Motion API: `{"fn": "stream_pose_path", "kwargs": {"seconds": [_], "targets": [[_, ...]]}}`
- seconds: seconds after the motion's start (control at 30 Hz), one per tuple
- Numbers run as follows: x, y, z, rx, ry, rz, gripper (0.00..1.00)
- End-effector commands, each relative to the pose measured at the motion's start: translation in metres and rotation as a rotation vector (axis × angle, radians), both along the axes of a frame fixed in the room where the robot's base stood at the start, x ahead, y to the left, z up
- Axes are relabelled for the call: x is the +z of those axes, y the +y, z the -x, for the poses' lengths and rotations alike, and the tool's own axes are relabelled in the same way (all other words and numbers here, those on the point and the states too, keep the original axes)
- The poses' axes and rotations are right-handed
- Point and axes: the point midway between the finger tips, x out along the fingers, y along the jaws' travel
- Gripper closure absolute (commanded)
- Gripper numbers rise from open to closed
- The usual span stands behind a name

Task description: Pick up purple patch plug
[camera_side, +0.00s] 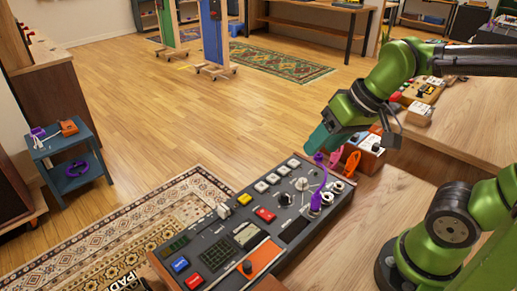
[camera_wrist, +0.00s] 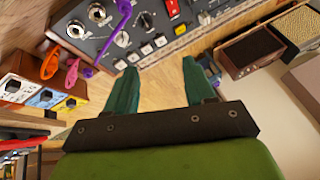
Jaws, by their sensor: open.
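The purple patch plug (camera_side: 316,201) stands in a jack on the grey control panel (camera_side: 215,210) in the side view, with its purple cable curving up toward my gripper. In the wrist view the purple plug (camera_wrist: 125,8) is at the top edge, and the cable's other end (camera_wrist: 88,71) lies lower left, near the panel's edge. My gripper (camera_wrist: 160,65) has two teal fingers spread apart with nothing between them. In the side view my gripper (camera_side: 317,142) is above the panel's far end, and the cable's upper end appears close to its tips.
Orange (camera_side: 352,163) and pink (camera_side: 335,156) plugs stand beside the panel near small pedal boxes (camera_side: 370,150). The panel has several knobs, buttons and jacks. A wooden bench (camera_side: 385,200) lies to the right. A blue side table (camera_side: 72,165) stands at left with another purple cable.

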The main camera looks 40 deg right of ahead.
Motion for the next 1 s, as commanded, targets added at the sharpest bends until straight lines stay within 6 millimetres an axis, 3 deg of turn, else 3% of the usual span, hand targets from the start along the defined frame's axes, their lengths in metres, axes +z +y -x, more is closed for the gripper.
{"fn": "stream_pose_path", "kwargs": {"seconds": [0.2,0.37,0.47,1.0], "targets": [[-0.005,0.002,-0.014,0.194,0.317,0.170,0.46],[0.006,-0.003,-0.009,0.250,0.420,0.224,0.46],[0.002,-0.004,-0.003,0.263,0.445,0.225,0.46],[-0.100,-0.004,-0.002,0.266,0.446,0.223,0.46]]}}
